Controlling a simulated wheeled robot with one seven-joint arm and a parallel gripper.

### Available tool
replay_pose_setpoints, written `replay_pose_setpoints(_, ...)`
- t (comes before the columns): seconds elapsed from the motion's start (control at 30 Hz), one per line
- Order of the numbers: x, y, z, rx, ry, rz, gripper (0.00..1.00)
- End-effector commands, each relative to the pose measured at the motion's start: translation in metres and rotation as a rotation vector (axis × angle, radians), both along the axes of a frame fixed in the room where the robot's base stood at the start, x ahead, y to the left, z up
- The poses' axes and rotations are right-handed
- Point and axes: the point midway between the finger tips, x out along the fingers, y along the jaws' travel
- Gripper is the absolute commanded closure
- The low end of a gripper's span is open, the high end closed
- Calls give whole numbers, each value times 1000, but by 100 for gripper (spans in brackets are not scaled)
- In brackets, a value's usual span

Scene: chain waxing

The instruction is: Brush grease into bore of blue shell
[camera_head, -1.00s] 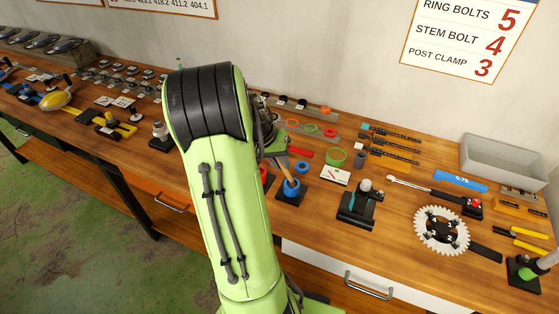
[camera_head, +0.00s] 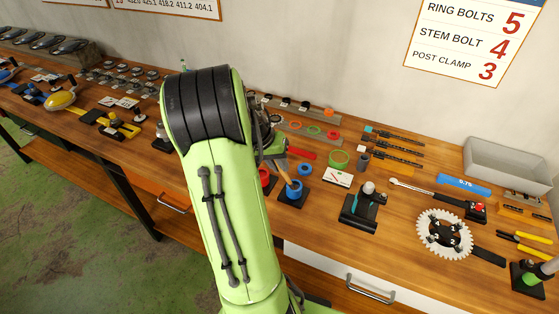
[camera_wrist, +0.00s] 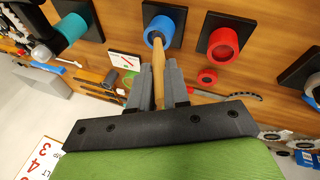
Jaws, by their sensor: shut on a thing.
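The blue shell (camera_wrist: 160,28) is a short open cylinder on a black plate (camera_wrist: 180,18) at the top of the wrist view. It also shows mid-bench in the head view (camera_head: 293,194). My gripper (camera_wrist: 157,78) is shut on a wooden-handled brush (camera_wrist: 158,68). The brush points at the shell, and its tip overlaps the shell's open mouth in both views. How deep the tip sits in the bore cannot be told. In the head view the brush handle (camera_head: 284,174) slants down to the shell, and my arm hides most of the gripper.
A red shell (camera_wrist: 223,43) on its own black plate stands right of the blue one in the wrist view. A green ring (camera_head: 340,158), a white card (camera_head: 337,179) and a black post stand (camera_head: 359,208) lie to the right. A toothed chainring (camera_head: 445,234) is farther right.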

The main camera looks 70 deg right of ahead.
Motion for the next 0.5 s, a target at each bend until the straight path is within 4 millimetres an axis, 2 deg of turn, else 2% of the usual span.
replay_pose_setpoints(0.33, -1, -1, 0, -1, 0, -2, 100)
replay_pose_setpoints(0.5, -5, -9, -1, 0, 0, -4, 100)
